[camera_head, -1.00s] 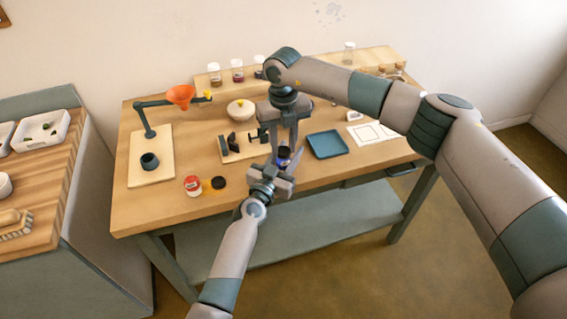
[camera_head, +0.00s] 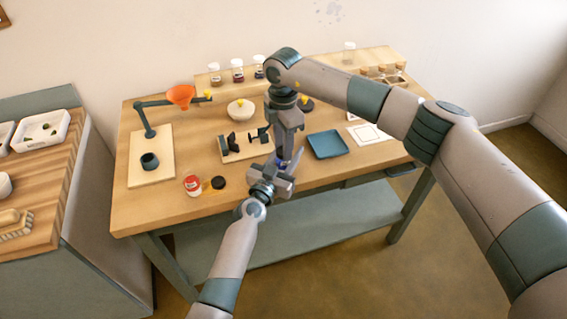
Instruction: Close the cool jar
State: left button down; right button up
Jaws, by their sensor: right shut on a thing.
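The cool jar (camera_head: 283,163) shows only as a small bit of blue between my two grippers, near the front edge of the table (camera_head: 150,205). Most of the jar and its lid are hidden. My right gripper (camera_head: 282,152) points down from above and is shut on the dark top of the jar. My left gripper (camera_head: 284,168) reaches up from below, its fingers beside the jar. Whether they press on it cannot be told.
A red-labelled jar (camera_head: 193,186) and a black lid (camera_head: 218,182) lie to the left. A blue tray (camera_head: 327,144) is to the right. The front left tabletop is clear.

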jog(key=o, duration=1.2)
jog(key=shift+c, duration=0.2)
jog(key=shift+r, duration=2.25)
jog(key=shift+c, duration=0.3)
